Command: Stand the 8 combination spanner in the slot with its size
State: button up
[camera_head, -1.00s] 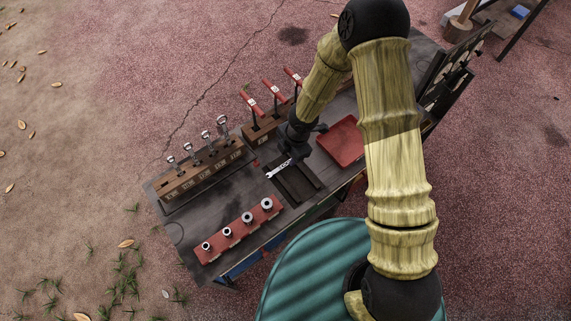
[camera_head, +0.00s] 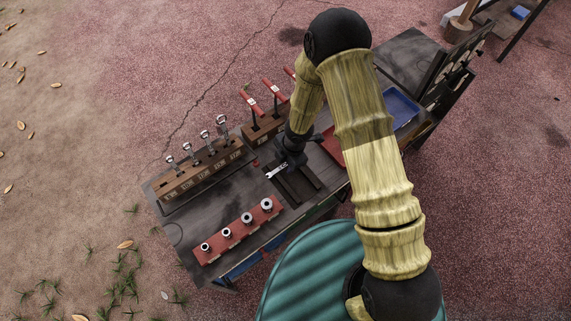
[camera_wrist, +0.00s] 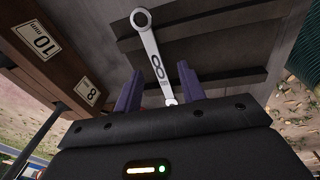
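The 8 combination spanner (camera_head: 277,172) is silver and lies over the dark tray (camera_head: 297,187), its ring end toward the left. In the wrist view the spanner (camera_wrist: 157,62) shows its ring end up and the mark 8 on its shank; its lower end is hidden by my gripper. My gripper (camera_wrist: 165,80) has its two purple fingers apart, one on each side of the shank, with gaps visible. The wooden spanner rack (camera_head: 200,176) stands left of the tray.
Several spanners stand in the rack. A red socket rail (camera_head: 238,231) lies at the front of the cart top. A wooden holder with red-handled tools (camera_head: 270,92) stands behind my gripper. A red tray (camera_head: 334,146) and a blue tray (camera_head: 402,108) lie to the right.

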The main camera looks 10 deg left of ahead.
aim_at(286, 165)
grip_shut()
notch_tip(286, 165, up, 10)
jog(key=p, duration=0.2)
dwell(0.4)
dwell(0.5)
